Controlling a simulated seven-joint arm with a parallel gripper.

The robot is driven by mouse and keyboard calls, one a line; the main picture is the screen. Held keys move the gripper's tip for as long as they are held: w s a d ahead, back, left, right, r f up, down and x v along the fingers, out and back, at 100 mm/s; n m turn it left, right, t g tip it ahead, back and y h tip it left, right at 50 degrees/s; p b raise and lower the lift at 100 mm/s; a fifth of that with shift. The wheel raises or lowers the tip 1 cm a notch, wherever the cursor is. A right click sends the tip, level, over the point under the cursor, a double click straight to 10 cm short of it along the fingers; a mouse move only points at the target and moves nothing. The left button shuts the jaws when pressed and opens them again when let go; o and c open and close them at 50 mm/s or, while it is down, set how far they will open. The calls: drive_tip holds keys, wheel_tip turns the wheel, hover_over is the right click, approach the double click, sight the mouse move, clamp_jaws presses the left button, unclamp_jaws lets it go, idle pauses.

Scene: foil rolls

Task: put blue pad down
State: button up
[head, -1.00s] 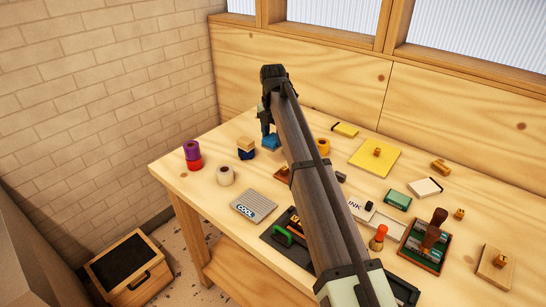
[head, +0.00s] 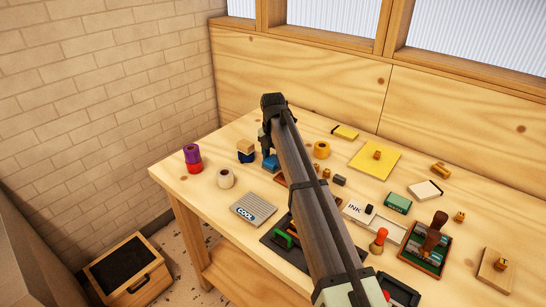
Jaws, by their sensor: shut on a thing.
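The blue pad (head: 270,163) is below my gripper (head: 268,151) in the head view, toward the left rear of the wooden table. My gripper points down and is shut on the pad. The arm partly covers the fingers and the pad's right side. The pad is at or close to the table top (head: 205,205); I cannot tell whether it touches.
A dark blue block with a wooden top (head: 246,151) is close on the left. Stacked purple and red rolls (head: 193,158) stand far left.

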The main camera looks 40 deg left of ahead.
sight(273, 160)
drive_tip(key=o, duration=1)
drive_tip(key=shift+f, duration=0.1)
drive_tip(key=shift+o, duration=0.2)
wheel_tip(273, 160, up, 12)
idle(0.3)
